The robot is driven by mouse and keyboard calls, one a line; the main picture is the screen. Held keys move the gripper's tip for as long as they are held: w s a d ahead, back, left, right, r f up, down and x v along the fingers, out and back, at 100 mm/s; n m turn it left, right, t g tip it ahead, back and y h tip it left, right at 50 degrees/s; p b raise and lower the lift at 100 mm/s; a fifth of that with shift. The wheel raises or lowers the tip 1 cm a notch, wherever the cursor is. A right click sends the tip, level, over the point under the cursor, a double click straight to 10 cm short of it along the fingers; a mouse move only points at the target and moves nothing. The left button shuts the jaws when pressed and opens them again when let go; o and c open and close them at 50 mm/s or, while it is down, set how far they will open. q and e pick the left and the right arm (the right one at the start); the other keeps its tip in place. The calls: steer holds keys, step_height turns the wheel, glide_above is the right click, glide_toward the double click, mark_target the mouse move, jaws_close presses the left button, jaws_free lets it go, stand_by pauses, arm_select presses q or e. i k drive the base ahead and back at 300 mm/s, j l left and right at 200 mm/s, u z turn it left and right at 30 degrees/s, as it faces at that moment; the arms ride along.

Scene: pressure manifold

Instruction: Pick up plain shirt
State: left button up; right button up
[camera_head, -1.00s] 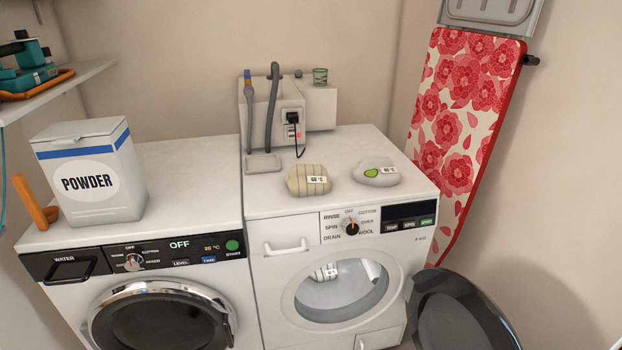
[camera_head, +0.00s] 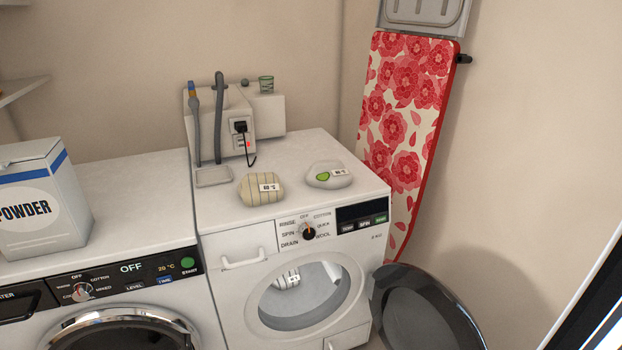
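Two small folded cloth bundles with white tags lie on top of the right washing machine. One is beige with stripes (camera_head: 262,189), and the other is pale grey with a green patch (camera_head: 328,174). A whitish tagged item (camera_head: 287,280) shows inside the drum of the right machine (camera_head: 246,237). It is partly hidden by the opening's rim, and I cannot tell whether it is plain. I cannot tell for sure which of these is the plain shirt. Neither of my grippers is in view.
The right machine's dark round door (camera_head: 425,310) stands open to the right. A powder box (camera_head: 42,205) stands on the left washing machine (camera_head: 140,185). A grey box unit with hoses (camera_head: 235,120) is behind the bundles. A floral ironing board (camera_head: 405,120) leans on the wall.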

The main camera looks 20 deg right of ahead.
mark_target(329, 174)
steer(key=i, duration=0.45)
steer(key=i+j+z, duration=0.1)
steer(key=i+z, duration=0.25)
steer(key=i+j+z, duration=0.1)
steer(key=z, duration=0.2)
